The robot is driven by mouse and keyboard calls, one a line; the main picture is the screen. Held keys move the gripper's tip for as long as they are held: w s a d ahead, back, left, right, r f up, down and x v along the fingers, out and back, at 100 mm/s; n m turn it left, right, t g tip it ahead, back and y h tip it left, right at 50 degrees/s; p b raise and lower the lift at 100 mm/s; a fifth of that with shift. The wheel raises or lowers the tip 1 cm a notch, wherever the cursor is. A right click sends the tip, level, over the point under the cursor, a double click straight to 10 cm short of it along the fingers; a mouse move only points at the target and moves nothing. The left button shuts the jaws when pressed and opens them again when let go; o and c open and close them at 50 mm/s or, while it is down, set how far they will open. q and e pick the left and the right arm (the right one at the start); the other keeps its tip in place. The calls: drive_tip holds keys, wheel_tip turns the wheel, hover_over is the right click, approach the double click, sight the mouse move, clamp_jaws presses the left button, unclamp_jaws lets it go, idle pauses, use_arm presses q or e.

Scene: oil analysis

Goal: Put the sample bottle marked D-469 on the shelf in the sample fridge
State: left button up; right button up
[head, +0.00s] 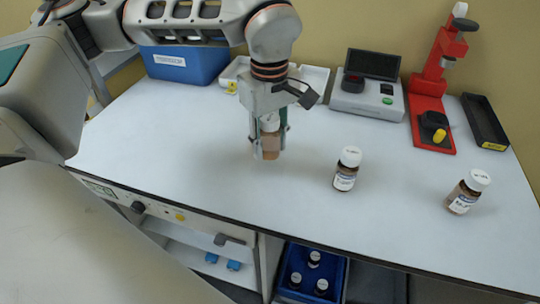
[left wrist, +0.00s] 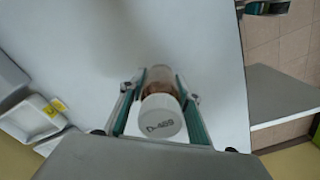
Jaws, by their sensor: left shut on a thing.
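My left gripper (head: 269,146) is shut on a brown bottle (head: 271,143) over the bench. In the left wrist view the bottle's white cap (left wrist: 161,116) reads D-469 and sits between the two fingers (left wrist: 160,108). The bottle looks upright; I cannot tell how far it is above the bench. Under the bench at the left is a white unit with a control panel (head: 128,202), which looks like the sample fridge. Its front is open in part, showing a pale shelf (head: 185,257) with small blue items on it. My right gripper is not in view.
Two other white-capped bottles (head: 346,169) (head: 465,193) stand on the bench (head: 250,205). A blue bin (head: 188,65), a grey instrument (head: 368,85), a red stand (head: 430,105) and a black tray (head: 484,122) line the back. A blue crate (head: 334,283) with bottles is below.

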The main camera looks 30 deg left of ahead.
use_arm(q)
drive_tip(key=shift+f, duration=1.95)
drive_tip(key=shift+f+b, duration=0.15)
drive_tip(key=shift+b, duration=0.15)
drive_tip(key=o, duration=1.2)
drive_tip(key=shift+c, duration=0.2)
